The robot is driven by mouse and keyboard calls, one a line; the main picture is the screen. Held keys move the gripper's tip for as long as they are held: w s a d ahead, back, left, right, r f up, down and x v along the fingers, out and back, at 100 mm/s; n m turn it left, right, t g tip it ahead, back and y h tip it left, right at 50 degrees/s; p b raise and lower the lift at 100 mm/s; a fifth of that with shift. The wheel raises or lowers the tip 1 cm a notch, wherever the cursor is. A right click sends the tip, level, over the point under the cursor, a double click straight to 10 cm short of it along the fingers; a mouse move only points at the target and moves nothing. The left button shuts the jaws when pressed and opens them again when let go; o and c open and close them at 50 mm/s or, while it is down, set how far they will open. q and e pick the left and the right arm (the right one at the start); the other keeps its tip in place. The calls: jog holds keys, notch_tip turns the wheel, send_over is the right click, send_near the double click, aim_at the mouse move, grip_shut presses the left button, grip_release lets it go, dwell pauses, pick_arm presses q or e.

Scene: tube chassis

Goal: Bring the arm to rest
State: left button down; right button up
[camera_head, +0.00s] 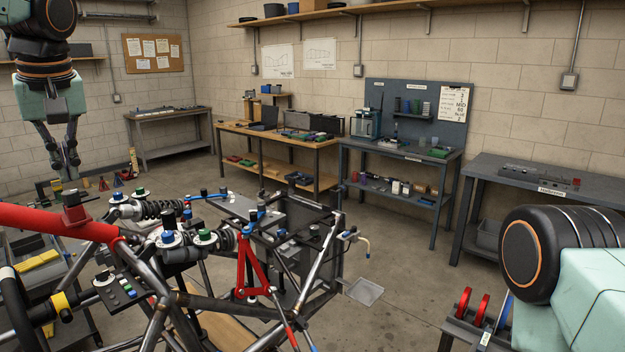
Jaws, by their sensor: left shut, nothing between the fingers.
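My left gripper (70,160) hangs from the upper left, fingers pointing down, shut and empty. It is above and to the left of the tube chassis (158,312), apart from it. My left arm comes down at the left edge with dark joints and pale green links. My right arm shows only as a dark joint and pale green link at the lower right; its gripper is out of view.
The chassis fills the lower left, with a thick red tube (55,222) and a red bracket (251,262). Workbenches (398,150) line the back walls. A low stand with red wheels (462,302) is at the lower right. Open concrete floor (400,265) lies between.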

pick_arm(q)
jog(key=d+f+m+h, duration=0.15)
jog(key=d+f, duration=0.35)
jog(key=f, duration=0.9)
jog(key=d+f+m+h, duration=0.1)
jog(key=d+f+m, duration=0.25)
jog(key=f, duration=1.05)
jog(key=s+d+f+m+g, duration=0.1)
jog(key=s+d+f, duration=0.2)
jog(key=s+f, duration=0.6)
jog(key=s+d+f+m+g, duration=0.1)
jog(key=s+d+f, duration=0.3)
jog(key=s+f, duration=0.5)
jog(key=s+f+m, duration=0.1)
jog(key=s+f, duration=0.2)
jog(key=s, duration=0.5)
jog(key=s+f+m, duration=0.1)
jog(key=s+f, duration=0.2)
jog(key=s, duration=0.5)
notch_tip(320, 180, down, 23)
jog(key=b, duration=2.3)
jog(key=shift+f+b, duration=0.15)
jog(key=shift+b, duration=0.25)
